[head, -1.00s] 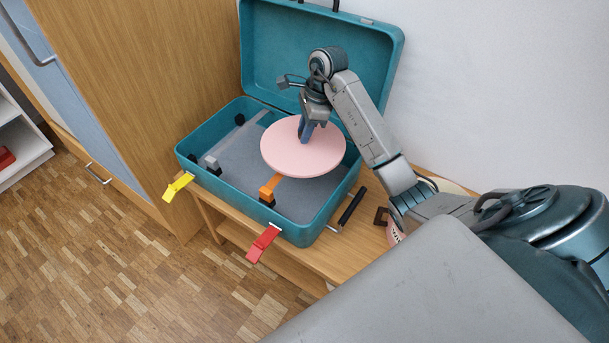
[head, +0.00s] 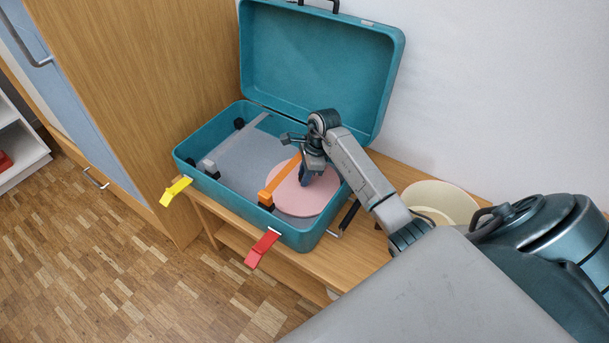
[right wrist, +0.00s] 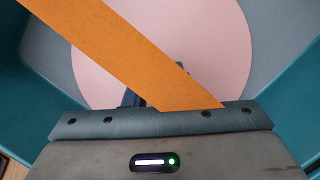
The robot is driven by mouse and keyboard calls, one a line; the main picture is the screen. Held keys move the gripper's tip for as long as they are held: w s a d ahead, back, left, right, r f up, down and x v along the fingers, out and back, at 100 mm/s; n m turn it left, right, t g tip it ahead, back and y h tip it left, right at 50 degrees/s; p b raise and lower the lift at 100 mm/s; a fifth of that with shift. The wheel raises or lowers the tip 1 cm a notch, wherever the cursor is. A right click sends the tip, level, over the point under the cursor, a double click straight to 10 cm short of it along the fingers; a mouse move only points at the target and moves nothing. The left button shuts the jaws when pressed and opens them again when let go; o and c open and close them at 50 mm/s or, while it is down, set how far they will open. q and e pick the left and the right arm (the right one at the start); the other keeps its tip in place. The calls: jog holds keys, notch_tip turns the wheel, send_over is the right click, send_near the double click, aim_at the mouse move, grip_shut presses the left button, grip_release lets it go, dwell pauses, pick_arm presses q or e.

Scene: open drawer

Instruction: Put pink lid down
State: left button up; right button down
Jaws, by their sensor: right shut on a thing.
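The pink lid (head: 302,203), a flat round disc, is low inside the right part of the open teal suitcase (head: 190,170). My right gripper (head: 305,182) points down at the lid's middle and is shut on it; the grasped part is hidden. In the right wrist view the lid (right wrist: 215,40) fills the centre. An orange strap (head: 282,180) runs along the lid's left side in the head view. In the right wrist view the strap (right wrist: 120,50) crosses in front of the lid and partly hides my fingers. My left gripper is not in view.
The suitcase's raised lid (head: 320,70) stands behind my right arm. A yellow latch (head: 175,190) and a red latch (head: 262,248) hang open at the front. The case's grey floor (head: 240,160) is clear left of the strap. A cream bowl (head: 445,198) stands right of the case.

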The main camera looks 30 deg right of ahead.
aim_at(314, 182)
jog(key=shift+f, duration=0.2)
jog(key=shift+f, duration=0.15)
jog(key=c, duration=1.2)
grip_release()
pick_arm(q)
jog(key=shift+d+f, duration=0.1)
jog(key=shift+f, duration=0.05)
pick_arm(e)
jog(key=shift+d+r, duration=0.1)
jog(key=shift+r, duration=0.35)
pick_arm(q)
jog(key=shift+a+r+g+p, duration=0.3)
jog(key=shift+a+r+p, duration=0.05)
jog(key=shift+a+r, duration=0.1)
pick_arm(e)
jog(key=v, duration=1.1)
jog(key=shift+r, duration=0.25)
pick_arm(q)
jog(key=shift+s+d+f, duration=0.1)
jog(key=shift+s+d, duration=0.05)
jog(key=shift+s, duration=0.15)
